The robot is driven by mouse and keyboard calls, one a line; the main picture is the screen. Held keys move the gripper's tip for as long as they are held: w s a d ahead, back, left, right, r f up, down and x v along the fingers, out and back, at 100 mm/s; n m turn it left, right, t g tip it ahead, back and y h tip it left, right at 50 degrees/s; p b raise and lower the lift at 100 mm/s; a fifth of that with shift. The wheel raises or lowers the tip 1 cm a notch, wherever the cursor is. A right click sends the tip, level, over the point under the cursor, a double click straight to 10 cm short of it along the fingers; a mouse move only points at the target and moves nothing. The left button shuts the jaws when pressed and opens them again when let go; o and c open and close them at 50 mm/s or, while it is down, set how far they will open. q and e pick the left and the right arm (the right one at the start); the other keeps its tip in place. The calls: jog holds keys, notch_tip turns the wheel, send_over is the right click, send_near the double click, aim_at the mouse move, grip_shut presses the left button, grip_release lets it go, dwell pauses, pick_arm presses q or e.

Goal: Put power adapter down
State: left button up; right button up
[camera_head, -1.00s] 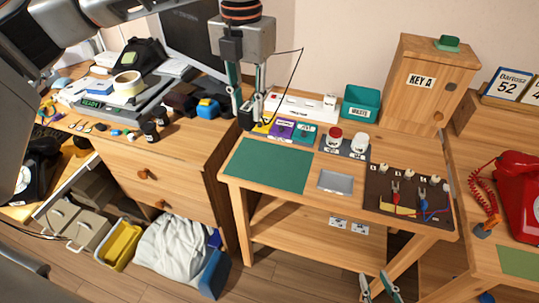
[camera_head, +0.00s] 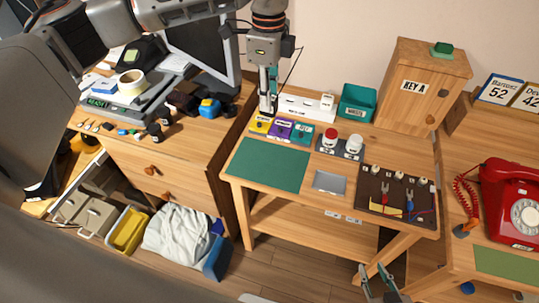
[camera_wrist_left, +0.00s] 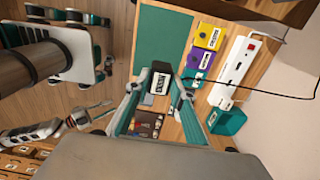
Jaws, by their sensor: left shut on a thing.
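The power adapter (camera_wrist_left: 160,82) is a black block with a white label and a thin black cable. In the left wrist view it sits between the fingers of my left gripper (camera_wrist_left: 153,100), which is shut on it. In the head view my left gripper (camera_head: 268,98) points down at the back left of the workbench, beside the white power strip (camera_head: 305,106). The adapter is small and mostly hidden there, so I cannot tell whether it touches anything. My right gripper (camera_head: 380,275) is open and empty, low in front of the bench.
Yellow, purple and teal boxes (camera_head: 281,128) stand just in front of the left gripper. The green mat (camera_head: 268,164) on the bench is bare. A teal waste bin (camera_head: 357,103), jars (camera_head: 341,143) and a dark tool board (camera_head: 397,194) stand farther right.

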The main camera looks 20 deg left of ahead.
pick_arm(q)
notch_tip(320, 180, down, 20)
jog(key=shift+r+p, duration=0.25)
jog(key=shift+p, duration=0.25)
jog(key=shift+f, duration=0.1)
jog(key=o, duration=0.8)
jog(key=shift+o, duration=0.2)
notch_tip(320, 180, up, 12)
jog(key=shift+r+b, duration=0.1)
jog(key=shift+b, duration=0.4)
